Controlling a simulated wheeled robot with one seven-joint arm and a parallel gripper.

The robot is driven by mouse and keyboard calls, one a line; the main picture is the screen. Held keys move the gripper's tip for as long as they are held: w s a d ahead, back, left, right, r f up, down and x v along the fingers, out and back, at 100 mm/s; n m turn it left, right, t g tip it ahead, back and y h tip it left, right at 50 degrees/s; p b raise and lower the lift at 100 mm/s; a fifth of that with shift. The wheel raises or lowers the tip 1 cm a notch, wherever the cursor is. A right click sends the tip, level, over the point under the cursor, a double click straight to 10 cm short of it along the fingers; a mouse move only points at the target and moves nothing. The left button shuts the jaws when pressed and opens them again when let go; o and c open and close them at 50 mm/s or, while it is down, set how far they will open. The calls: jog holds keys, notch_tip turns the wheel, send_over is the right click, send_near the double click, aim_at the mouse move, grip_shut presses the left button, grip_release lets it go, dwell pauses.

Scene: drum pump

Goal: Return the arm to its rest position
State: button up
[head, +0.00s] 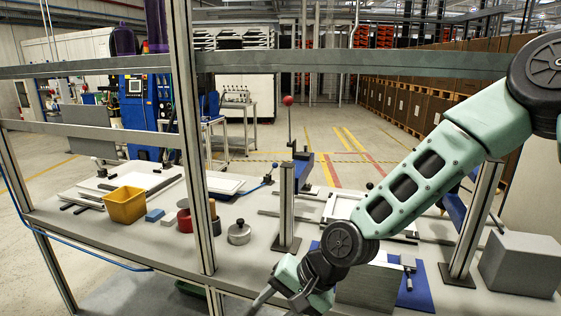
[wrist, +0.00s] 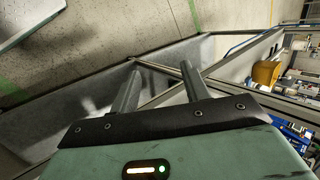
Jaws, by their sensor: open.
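My arm (head: 405,185) reaches down from the upper right of the head view, in front of the workbench. My gripper (head: 262,299) is low at the bottom centre, partly cut off by the picture edge. In the wrist view my gripper (wrist: 158,68) shows two fingers set apart with nothing between them. The fingers appear over the floor and bench framing, and I cannot tell how near they are to the frame. The drum pump cannot be made out for certain.
The grey bench (head: 245,262) holds a yellow bin (head: 125,205), a red cup (head: 185,221), a metal weight (head: 239,233) and a grey block (head: 522,263). A metal post (head: 190,130) and a long rail (head: 350,63) stand near my arm. A red-knobbed lever (head: 288,100) rises behind.

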jog(key=s+d+r+n+h, duration=0.3)
jog(key=s+d+r+n, duration=0.2)
jog(key=s+d, duration=0.2)
jog(key=s+d+r+n+h, duration=0.3)
jog(key=s+d+r+n, duration=0.2)
jog(key=s+d, duration=0.3)
jog(key=s+r, duration=0.1)
jog(key=s, duration=0.3)
jog(key=shift+n+g+h, duration=0.3)
jog(key=shift+n+h, duration=0.1)
jog(key=shift+s, duration=0.1)
